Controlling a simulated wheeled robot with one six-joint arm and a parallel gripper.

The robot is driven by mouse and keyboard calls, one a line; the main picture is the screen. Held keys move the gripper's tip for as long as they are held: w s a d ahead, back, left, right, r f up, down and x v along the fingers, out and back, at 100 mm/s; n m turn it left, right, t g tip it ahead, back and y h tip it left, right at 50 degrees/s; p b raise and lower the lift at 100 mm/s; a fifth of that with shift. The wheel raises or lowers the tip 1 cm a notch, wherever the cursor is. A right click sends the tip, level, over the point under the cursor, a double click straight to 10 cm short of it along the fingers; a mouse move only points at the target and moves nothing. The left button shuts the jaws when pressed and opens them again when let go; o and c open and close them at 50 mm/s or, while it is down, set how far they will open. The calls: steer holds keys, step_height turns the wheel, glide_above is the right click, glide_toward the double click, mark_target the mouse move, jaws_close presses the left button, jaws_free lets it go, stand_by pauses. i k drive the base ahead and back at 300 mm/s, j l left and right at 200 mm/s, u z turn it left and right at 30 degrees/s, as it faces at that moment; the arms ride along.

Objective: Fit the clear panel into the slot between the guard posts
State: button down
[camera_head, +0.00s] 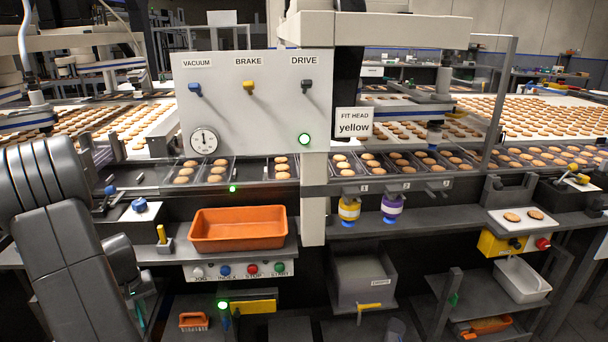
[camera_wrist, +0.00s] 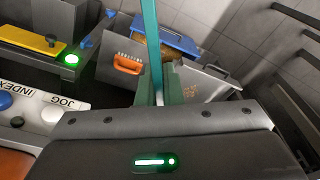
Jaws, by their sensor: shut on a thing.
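In the wrist view my gripper (camera_wrist: 158,92) is shut on the clear panel (camera_wrist: 152,45). The panel shows edge-on as a narrow teal strip running up out of the frame from between the fingers. In the head view my arm is at the far left, and its gripper end is low down and mostly hidden. An upright grey post (camera_head: 499,100) stands at the right of the line, beside the conveyor. I cannot tell for sure which posts bound the slot, and the slot itself is not clear in either view. The panel is apart from that post.
An orange tray (camera_head: 238,246) sits on the front shelf above the button panel (camera_head: 238,270). The control board (camera_head: 250,70) and its column stand mid-scene. An orange brush (camera_head: 193,321) lies below; it shows near the panel in the wrist view (camera_wrist: 128,64). A grey bin (camera_head: 362,287) stands low centre.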

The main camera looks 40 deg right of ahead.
mark_target(509, 189)
steer(key=j+z, duration=0.2)
steer(key=z, duration=0.25)
steer(key=j+z, duration=0.2)
steer(key=z, duration=0.2)
steer(key=j+z, duration=0.2)
steer(key=z, duration=0.25)
steer(key=i, duration=0.05)
